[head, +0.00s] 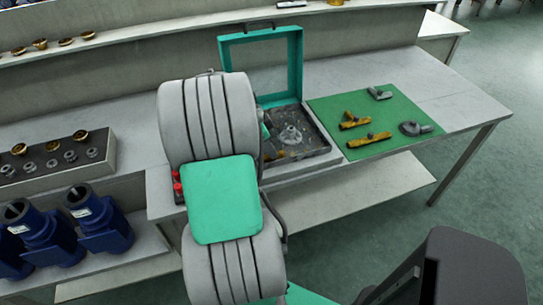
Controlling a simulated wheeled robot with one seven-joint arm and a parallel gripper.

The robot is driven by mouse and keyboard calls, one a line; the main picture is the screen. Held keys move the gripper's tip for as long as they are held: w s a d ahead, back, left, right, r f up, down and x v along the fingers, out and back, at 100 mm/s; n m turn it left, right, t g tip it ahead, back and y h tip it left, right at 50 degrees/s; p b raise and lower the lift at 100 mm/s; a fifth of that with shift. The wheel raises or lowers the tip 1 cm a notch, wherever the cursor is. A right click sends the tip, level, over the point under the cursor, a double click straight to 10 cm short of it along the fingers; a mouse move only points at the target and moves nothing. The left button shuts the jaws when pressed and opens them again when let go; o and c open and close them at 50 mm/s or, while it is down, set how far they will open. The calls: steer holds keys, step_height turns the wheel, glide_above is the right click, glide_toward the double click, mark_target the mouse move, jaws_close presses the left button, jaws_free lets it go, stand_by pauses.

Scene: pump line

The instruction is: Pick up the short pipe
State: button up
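A green mat (330,112) lies on the right part of the bench. On it are two brass-coloured pipe-like pieces, one farther back (354,121) and one nearer (369,140). A small grey piece (379,93) lies at the mat's back, and a grey round part with a stub (412,128) lies near its right edge. I cannot tell for sure which is the short pipe. My gripper is not visible; my grey and green arm fills the middle of the view and hides what is behind it.
Left of the mat is a dark tray (318,148) holding a grey flanged part (291,135), with an upright teal frame (296,60) behind. A grey block (70,180) with brass and grey fittings and several blue pump bodies (100,225) stand left. The bench's right end (465,100) is clear.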

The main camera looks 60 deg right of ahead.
steer(key=shift+c, duration=0.6)
jaws_close()
steer(key=shift+r, duration=0.15)
steer(key=shift+r, duration=0.25)
step_height(320, 180, up, 2)
steer(key=shift+w+r+b, duration=0.1)
steer(key=shift+r+b, duration=0.15)
steer(key=shift+b, duration=0.1)
steer(key=s+a+r+p, duration=0.4)
steer(key=a+r, duration=0.9)
steer(key=r, duration=0.2)
steer(key=shift+a, duration=0.25)
